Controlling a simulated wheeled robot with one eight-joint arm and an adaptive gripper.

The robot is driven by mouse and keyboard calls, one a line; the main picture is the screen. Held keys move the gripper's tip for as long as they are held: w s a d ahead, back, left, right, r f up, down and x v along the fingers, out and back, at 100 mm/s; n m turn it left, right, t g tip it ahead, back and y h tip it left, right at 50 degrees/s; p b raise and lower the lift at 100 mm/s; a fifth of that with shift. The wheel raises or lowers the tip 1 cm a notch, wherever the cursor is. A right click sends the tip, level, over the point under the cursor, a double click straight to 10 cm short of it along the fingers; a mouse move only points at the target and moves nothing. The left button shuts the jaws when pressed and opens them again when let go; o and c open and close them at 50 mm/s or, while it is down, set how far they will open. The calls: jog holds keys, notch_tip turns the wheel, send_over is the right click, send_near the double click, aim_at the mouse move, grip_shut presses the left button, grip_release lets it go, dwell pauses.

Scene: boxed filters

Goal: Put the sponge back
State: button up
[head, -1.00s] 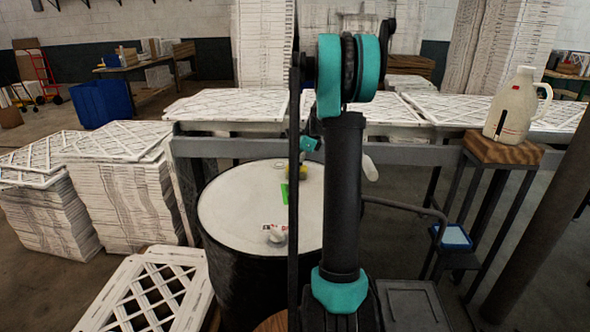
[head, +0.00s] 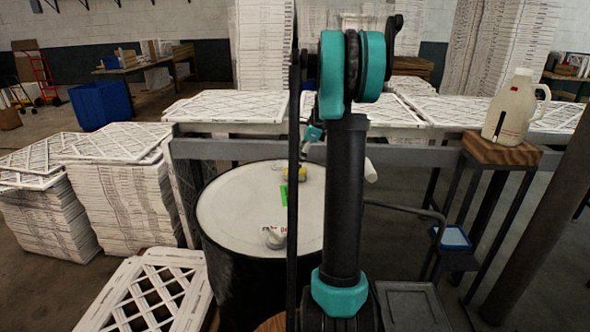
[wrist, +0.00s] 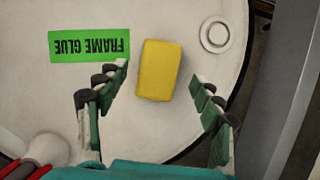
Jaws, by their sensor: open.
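The yellow sponge (wrist: 159,69) lies on the white top of the drum (head: 235,205). My gripper (wrist: 161,75) is open in the wrist view, with one finger to each side of the sponge and a gap on both sides. Its fingers are not touching the sponge. In the head view my arm hides most of the gripper; a teal part of it shows above the drum's far edge.
A green "FRAME GLUE" label (wrist: 89,46) lies left of the sponge, and a round cap (wrist: 218,34) is to its right. A blue-rimmed tray (head: 454,238) is right of the drum. A jug (head: 515,108) stands on a wooden stand (head: 498,150). Filter stacks (head: 120,205) are at left.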

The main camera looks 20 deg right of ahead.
jog(key=v, duration=0.7)
jog(key=shift+r, duration=0.1)
